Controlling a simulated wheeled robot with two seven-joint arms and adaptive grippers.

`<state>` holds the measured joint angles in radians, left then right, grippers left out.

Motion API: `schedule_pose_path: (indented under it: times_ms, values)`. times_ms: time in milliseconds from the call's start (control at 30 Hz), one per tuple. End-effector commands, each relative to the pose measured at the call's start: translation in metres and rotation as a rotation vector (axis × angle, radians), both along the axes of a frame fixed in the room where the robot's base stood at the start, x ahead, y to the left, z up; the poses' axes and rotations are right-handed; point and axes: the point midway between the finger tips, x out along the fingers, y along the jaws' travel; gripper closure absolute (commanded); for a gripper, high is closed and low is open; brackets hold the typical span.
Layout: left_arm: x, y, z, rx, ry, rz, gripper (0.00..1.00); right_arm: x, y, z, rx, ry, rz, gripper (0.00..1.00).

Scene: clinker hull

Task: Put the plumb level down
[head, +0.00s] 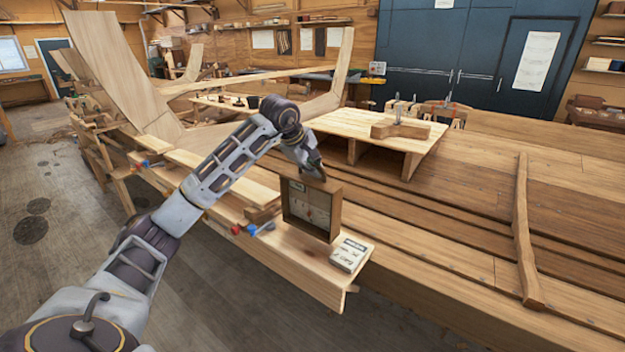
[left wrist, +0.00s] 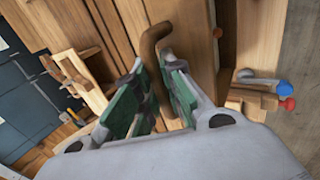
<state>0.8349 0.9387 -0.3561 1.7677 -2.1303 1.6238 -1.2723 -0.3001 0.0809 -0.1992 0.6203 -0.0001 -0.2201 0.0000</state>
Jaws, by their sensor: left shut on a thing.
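The plumb level (head: 311,208) is a square wooden frame with a pale dial face, upright in the head view. My left gripper (head: 314,170) is above it, shut on its top. In the left wrist view, a brown bent handle (left wrist: 153,42) stands between the green-padded fingers of my left gripper (left wrist: 155,75). The level's lower edge is over the pale plank (head: 300,270); I cannot tell whether it touches. My right gripper is not in view.
A small white printed box (head: 349,254) lies on the plank's end, just right of the level. Clamps with blue and red ends (head: 253,230) are at the plank's left edge. A raised wooden board (head: 365,130) with a block stands behind. The planking at right is largely clear.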

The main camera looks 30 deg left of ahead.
Motion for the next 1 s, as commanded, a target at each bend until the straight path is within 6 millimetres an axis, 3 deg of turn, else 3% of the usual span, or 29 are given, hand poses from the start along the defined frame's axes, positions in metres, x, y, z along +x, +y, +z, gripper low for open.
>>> schedule_pose_path:
  times_ms: [367, 800, 1000]
  values:
    - [0.0, 0.0, -0.003, -0.001, -0.001, -0.001, 1.0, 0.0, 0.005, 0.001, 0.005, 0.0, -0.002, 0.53]
    - [0.0, 0.0, -0.035, -0.001, -0.001, -0.001, 1.0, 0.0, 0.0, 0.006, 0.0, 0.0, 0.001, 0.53]
    - [0.0, 0.0, -0.04, 0.0, -0.002, -0.001, 1.0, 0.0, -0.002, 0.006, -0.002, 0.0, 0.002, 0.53]
